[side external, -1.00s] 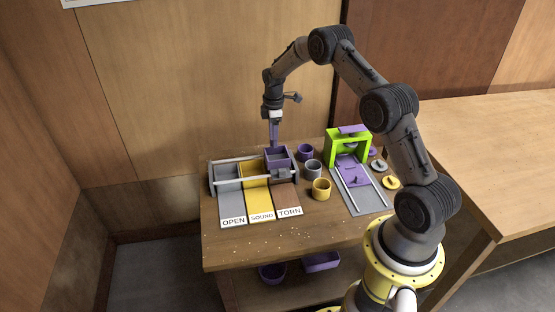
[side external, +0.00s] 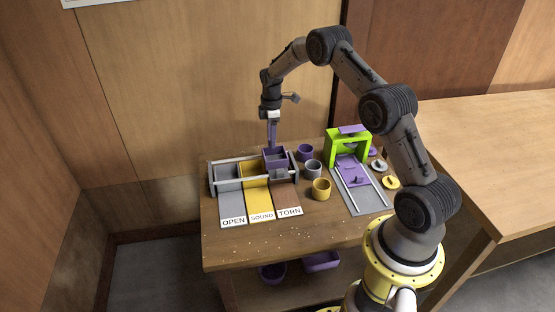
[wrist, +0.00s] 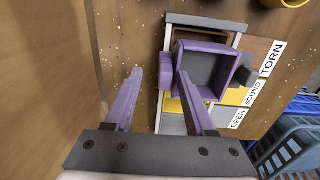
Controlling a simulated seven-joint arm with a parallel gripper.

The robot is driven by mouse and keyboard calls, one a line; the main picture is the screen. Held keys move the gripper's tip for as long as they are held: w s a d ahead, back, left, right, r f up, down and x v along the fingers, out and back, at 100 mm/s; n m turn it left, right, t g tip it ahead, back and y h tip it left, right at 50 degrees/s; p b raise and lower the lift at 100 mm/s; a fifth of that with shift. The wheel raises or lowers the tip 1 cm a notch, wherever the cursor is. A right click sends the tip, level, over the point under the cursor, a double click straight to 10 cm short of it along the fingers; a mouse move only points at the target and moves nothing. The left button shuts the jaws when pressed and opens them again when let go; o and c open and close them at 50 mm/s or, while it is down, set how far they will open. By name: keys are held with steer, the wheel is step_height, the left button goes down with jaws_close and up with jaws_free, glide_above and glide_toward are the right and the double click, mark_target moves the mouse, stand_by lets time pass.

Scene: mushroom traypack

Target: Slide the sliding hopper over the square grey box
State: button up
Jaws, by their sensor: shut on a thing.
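The sliding hopper (side external: 275,158) is a purple open-topped box on rails at the back of the sorting station. In the wrist view the hopper (wrist: 208,69) shows a dark grey inside and a purple tab on its left. The square grey box (side external: 227,172) is at the station's left end, above the OPEN label. The hopper stands to its right, around the yellow and brown sections, with part of them hidden beneath.
The yellow SOUND lane (side external: 260,200) and brown TORN lane (side external: 286,196) lie beside the grey OPEN lane (side external: 232,205). Purple (side external: 305,151), grey (side external: 313,168) and yellow (side external: 321,189) cups stand to the right. A green frame (side external: 363,149) stands farther right.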

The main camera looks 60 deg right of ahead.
steer(key=shift+g, duration=0.3)
steer(key=shift+w+a+f, duration=0.45)
steer(key=shift+w+a, duration=1.3)
steer(key=shift+a, duration=0.2)
steer(key=shift+w+a+f, duration=0.45)
steer(key=shift+w+a, duration=1.3)
steer(key=shift+a, duration=0.15)
steer(key=shift+w+a+f, duration=0.45)
steer(key=shift+w+a, duration=1.3)
steer(key=shift+a, duration=0.2)
steer(key=shift+c, duration=0.5)
steer(key=o, duration=1)
steer(key=shift+a, duration=0.1)
steer(key=shift+w+a, duration=0.1)
steer(key=shift+a, duration=0.2)
steer(key=shift+r, duration=0.15)
steer(key=shift+a+r, duration=0.1)
steer(key=shift+r, duration=0.4)
steer(key=shift+w+d+r, duration=0.1)
steer(key=shift+d+r, duration=0.05)
steer(key=shift+r, duration=0.85)
steer(key=shift+d+r, duration=0.1)
steer(key=shift+r, duration=0.85)
